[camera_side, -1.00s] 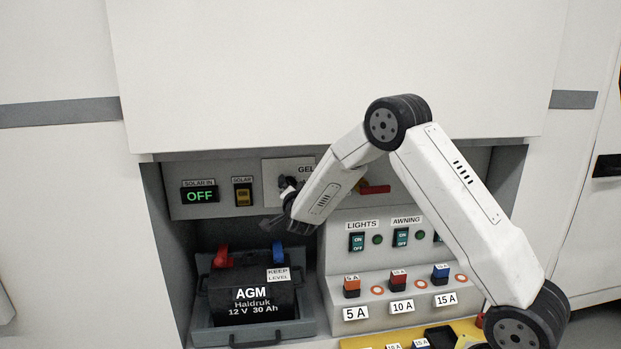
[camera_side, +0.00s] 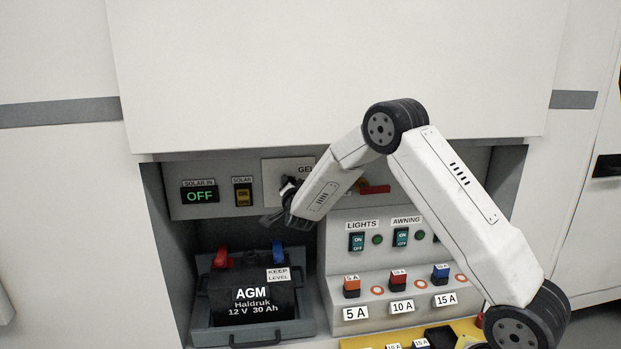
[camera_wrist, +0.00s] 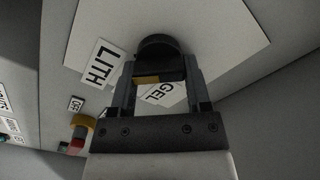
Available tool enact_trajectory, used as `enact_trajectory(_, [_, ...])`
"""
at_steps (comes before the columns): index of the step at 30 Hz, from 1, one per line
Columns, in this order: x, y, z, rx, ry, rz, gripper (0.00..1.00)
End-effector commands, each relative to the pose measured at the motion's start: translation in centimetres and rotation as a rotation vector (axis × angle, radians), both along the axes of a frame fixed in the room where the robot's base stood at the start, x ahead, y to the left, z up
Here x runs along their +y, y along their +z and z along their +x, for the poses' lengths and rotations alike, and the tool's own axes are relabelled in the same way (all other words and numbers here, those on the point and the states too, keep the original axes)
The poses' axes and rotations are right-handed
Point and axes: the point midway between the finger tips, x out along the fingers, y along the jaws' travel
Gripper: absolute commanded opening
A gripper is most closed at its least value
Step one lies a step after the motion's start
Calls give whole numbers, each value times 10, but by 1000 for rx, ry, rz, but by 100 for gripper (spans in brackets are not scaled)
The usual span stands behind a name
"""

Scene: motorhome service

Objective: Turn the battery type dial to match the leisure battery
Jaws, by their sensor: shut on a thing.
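The black battery type dial (camera_wrist: 158,47) sits on a pale plate (camera_wrist: 215,30) in the wrist view. My gripper (camera_wrist: 160,72) is shut on it, one finger on each side. A yellowish mark shows on the dial's near edge, between the fingers. A GEL label (camera_wrist: 160,93) lies close to that mark, partly behind the gripper, and a LITH label (camera_wrist: 102,64) is to the left. No AGM label shows on the plate. The leisure battery (camera_side: 250,299), marked AGM Haldruk 12 V 30 Ah, sits in a grey tray at lower left in the side view.
The solar display (camera_side: 199,195) reads OFF, with a yellow solar switch (camera_side: 243,194) beside it. A red handle (camera_side: 375,189) is right of my wrist. Light and awning switches and several coloured fuses fill the panel below. The blank wall above is clear.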

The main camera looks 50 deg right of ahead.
Motion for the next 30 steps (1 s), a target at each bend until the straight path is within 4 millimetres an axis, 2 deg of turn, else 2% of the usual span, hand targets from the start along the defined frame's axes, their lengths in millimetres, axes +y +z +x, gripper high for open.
enact_trajectory(14, [0, 0, 0, 93, -1, -93, 3])
enact_trajectory(30, [1, 2, 2, 398, -3, -399, 3])
